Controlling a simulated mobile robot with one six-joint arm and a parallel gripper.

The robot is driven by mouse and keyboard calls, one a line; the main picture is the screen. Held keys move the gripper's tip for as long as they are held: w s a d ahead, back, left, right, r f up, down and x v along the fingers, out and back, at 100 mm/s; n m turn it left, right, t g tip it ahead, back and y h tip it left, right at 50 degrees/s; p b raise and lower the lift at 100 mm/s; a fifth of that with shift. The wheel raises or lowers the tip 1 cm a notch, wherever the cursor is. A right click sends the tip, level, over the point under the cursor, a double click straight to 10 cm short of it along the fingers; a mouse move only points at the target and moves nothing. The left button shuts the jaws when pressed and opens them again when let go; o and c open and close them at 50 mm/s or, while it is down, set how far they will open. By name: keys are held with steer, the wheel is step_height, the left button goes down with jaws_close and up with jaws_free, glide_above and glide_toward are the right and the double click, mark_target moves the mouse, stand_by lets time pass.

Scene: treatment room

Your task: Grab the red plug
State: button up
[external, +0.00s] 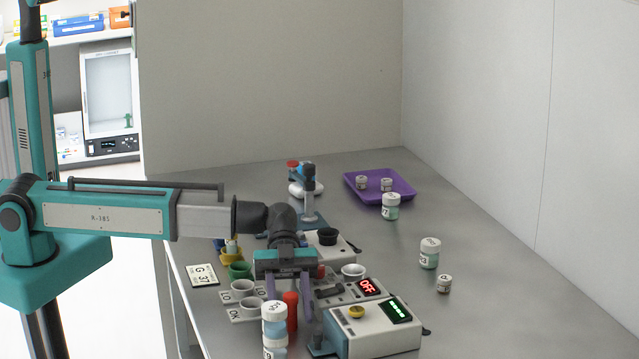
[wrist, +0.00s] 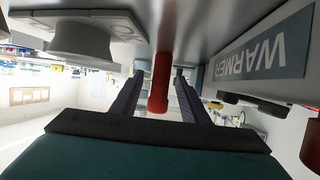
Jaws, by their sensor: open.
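A red upright cylinder, which looks like the red plug (external: 291,312), stands near the front of the bench, beside a white-capped jar. My gripper (external: 288,302) points down, with its purple fingers open on either side of the cylinder in the picture. In the wrist view, the red plug (wrist: 160,85) shows between the two open fingers of my gripper (wrist: 159,78), with a gap on each side. Nothing is held. A second red piece (external: 320,271) shows partly behind my gripper. Another red shape (wrist: 312,140) is cut off at the wrist view's right edge.
Jars with pale blue contents (external: 274,325) stand close in front. A panel marked WARMER (wrist: 262,52) is beside the fingers. The bench at right is mostly free.

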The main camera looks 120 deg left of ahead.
mark_target(290, 293)
jaws_close()
stand_by(0.3)
steer(key=shift+r, duration=0.1)
steer(key=shift+r+b, duration=0.4)
steer(key=shift+r, duration=1.2)
steer(key=s, duration=0.3)
steer(key=s+d+b, duration=0.1)
steer(key=s, duration=0.3)
steer(key=s+r, duration=0.1)
steer(key=s, duration=0.2)
steer(key=shift+s+d+b, duration=0.15)
steer(key=shift+s+b, duration=0.05)
steer(key=shift+b, duration=0.1)
steer(key=shift+s, duration=0.2)
steer(key=shift+w+b, duration=0.15)
steer(key=shift+b, duration=0.75)
steer(key=shift+f+b, duration=0.1)
steer(key=shift+b, duration=1.1)
